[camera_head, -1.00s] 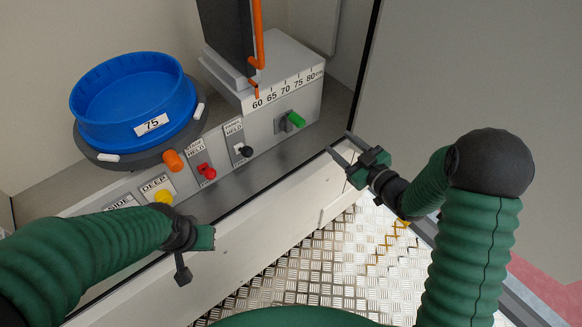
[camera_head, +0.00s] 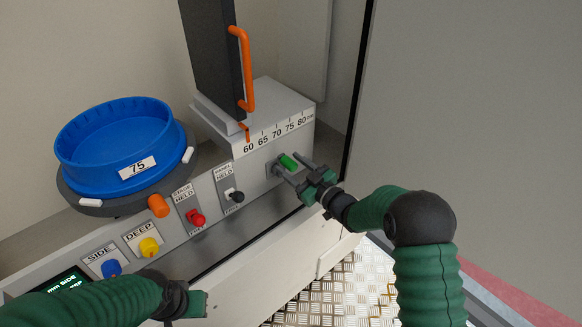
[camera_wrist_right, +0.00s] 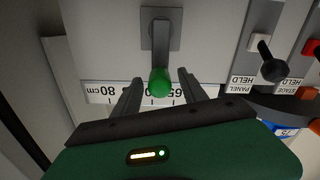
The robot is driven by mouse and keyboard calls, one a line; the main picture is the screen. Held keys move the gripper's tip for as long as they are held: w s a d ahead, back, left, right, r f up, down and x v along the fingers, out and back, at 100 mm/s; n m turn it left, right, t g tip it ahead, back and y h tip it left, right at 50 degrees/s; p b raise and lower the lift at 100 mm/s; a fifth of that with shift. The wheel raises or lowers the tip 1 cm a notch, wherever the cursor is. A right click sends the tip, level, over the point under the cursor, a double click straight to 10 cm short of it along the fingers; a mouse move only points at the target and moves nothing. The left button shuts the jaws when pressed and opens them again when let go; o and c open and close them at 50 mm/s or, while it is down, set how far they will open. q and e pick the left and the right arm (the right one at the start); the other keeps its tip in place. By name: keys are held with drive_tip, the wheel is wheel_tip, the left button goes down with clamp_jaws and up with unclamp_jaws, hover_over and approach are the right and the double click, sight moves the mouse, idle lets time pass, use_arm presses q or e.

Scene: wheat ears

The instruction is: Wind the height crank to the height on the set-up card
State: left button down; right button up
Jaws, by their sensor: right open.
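The height crank has a green knob (camera_head: 288,161) on a grey arm at the right end of the machine's front. My right gripper (camera_head: 294,172) is open at the crank. In the right wrist view the green knob (camera_wrist_right: 160,83) lies between its two spread fingers, with gaps on both sides. The height scale (camera_head: 277,133) reads 60 to 80 cm, and its orange pointer (camera_head: 245,130) stands near 60. A white label reading 75 (camera_head: 137,167) is on the blue tub (camera_head: 115,130). My left gripper (camera_head: 198,304) is low at the left; its jaws are unclear.
A black panel (camera_head: 212,50) with an orange handle (camera_head: 247,65) stands above the scale. Left of the crank are a black lever (camera_head: 236,196), a red lever (camera_head: 196,217), a yellow button (camera_head: 149,247) and a blue button (camera_head: 111,267). A dark screen (camera_head: 55,287) is partly hidden.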

drive_tip(key=shift+w, duration=0.25)
drive_tip(key=shift+a, duration=0.1)
drive_tip(key=shift+c, duration=0.4)
drive_tip(key=shift+a, duration=0.1)
drive_tip(key=c, duration=0.5)
clamp_jaws()
